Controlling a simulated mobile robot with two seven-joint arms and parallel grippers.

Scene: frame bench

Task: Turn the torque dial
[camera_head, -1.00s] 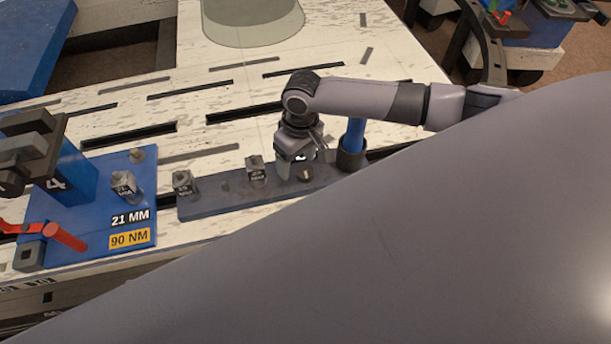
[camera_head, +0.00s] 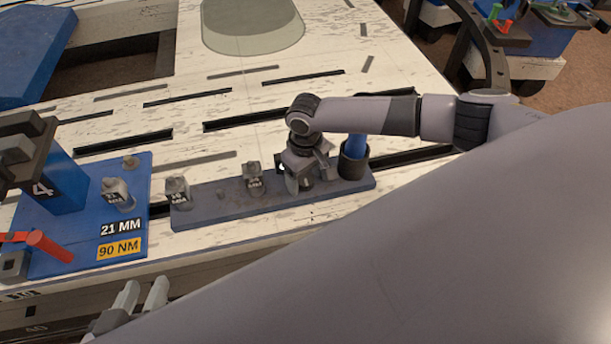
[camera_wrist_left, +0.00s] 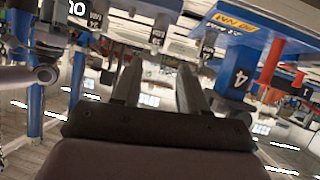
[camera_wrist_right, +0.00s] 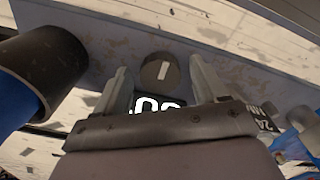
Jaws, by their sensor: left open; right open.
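The torque dial (camera_wrist_right: 160,72) is a round dark knob with a white mark, seen in the right wrist view on the blue-grey rail (camera_head: 215,211). White digits (camera_wrist_right: 158,104) show beside it, partly covered by my gripper. My right gripper (camera_wrist_right: 158,78) is open, with one finger on each side of the dial in that view; I cannot tell whether they touch it. In the head view my right gripper (camera_head: 303,180) is low over the rail's right part and mostly hides the dial. My left gripper (camera_head: 143,290) is open and empty at the bench's front edge, also seen in the left wrist view (camera_wrist_left: 160,75).
Several labelled sockets, one at the rail's left end (camera_head: 178,192), stand on the rail and blue stand. A dark cup with a blue handle (camera_head: 354,160) is close right of my right gripper. The blue stand (camera_head: 75,235) carries 21 MM and 90 NM labels and a red lever (camera_head: 48,245).

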